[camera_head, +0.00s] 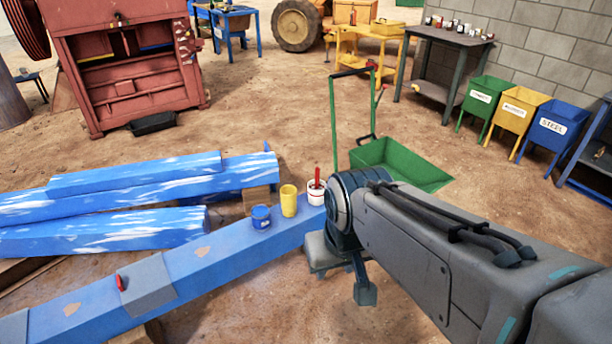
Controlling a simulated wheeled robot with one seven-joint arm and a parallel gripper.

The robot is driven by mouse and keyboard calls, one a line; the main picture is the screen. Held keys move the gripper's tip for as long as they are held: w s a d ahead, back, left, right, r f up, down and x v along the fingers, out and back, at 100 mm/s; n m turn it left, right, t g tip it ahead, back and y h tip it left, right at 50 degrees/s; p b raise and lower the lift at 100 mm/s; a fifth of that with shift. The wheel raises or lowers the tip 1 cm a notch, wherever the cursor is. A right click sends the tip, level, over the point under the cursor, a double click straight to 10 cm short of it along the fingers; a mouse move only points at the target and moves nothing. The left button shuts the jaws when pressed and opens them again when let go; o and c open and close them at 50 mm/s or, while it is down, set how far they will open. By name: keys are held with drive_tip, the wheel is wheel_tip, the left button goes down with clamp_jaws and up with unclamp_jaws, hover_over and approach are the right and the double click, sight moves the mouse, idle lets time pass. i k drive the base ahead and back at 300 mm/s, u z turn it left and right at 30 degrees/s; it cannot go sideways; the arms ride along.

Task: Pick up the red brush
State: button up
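A red upright handle (317,177), which looks like the red brush, stands in a white pot with red bands (316,195). The pot is at the far right end of a blue beam (215,257). A small red object (120,283) lies on a grey patch of the same beam at lower left; I cannot tell exactly what it is. My gripper (345,285) hangs below my wrist, just right of and nearer than the white pot. It is apart from the red handle. Its fingers are partly hidden and seen at an angle, so its opening is unclear.
A yellow cup (289,200) and a blue tub (261,217) stand left of the white pot. More blue beams (100,230) lie behind. A green tray cart (410,168) stands beyond my wrist. A red crusher (130,80) is at back left. Dirt floor between is open.

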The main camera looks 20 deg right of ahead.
sight(316, 175)
drive_tip(key=z, duration=0.05)
drive_tip(key=i, duration=1.65)
drive_tip(key=z, duration=0.7)
drive_tip(key=i, duration=0.45)
drive_tip(key=z, duration=0.35)
